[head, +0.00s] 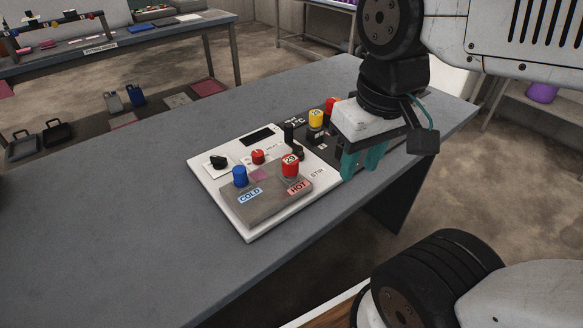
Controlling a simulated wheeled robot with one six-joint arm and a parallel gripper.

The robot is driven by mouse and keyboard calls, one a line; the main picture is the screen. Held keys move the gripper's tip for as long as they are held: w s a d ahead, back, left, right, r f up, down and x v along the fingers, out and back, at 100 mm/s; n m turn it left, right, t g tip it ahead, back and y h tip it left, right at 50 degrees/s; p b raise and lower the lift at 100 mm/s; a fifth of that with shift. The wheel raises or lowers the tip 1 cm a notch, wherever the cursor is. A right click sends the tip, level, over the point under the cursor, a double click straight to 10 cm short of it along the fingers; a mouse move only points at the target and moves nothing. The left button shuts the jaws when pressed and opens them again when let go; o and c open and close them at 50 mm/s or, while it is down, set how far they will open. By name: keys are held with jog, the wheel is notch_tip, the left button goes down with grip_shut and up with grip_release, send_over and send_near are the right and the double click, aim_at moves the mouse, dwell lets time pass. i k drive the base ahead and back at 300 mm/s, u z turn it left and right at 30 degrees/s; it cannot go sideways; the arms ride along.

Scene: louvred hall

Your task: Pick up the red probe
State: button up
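A red cylinder with a pale, marked top (290,166) stands on the grey block of the white panel, beside the HOT label. A second red piece (332,105) stands on the dark panel behind, partly hidden by my gripper. I cannot tell for sure which one is the red probe. My gripper (362,164) points down over the dark panel, right of the white panel. Its teal fingers look apart, with nothing seen between them. It is apart from the red cylinder at HOT, to its right.
The white panel (206,178) also bears a blue cylinder (240,176) at COLD, a small red knob (258,157) and a dark knob (218,162). A yellow-topped piece (315,119) stands on the dark panel. The grey table (130,240) is clear at left and front.

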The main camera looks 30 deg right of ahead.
aim_at(290, 162)
jog(key=z, duration=0.85)
jog(key=k, duration=0.7)
jog(key=z, duration=0.4)
